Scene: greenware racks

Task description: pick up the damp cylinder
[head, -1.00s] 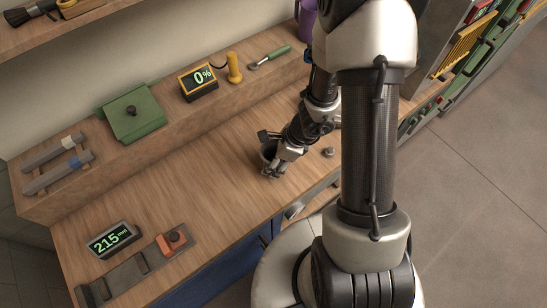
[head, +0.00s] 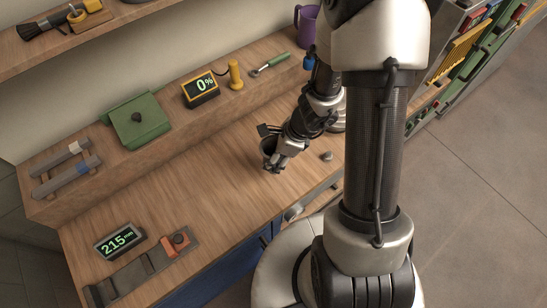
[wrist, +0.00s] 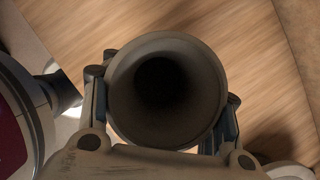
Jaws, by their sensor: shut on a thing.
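A dark grey hollow cylinder (head: 267,146) is in my gripper (head: 277,163) over the wooden bench, near its front edge. In the wrist view the cylinder (wrist: 118,98) shows its round open mouth and a dark inside. My gripper's fingers (wrist: 165,115) press on it from the left and right sides. Its lower end is hidden, so I cannot tell whether it touches the bench top.
On the raised shelf are a green lidded box (head: 137,122), a 0% meter (head: 201,88), a yellow-handled probe (head: 235,74) and a purple jug (head: 306,26). A 215 mm gauge (head: 119,242) stands front left. A small grey knob (head: 327,156) lies right of my gripper. Mid-bench is clear.

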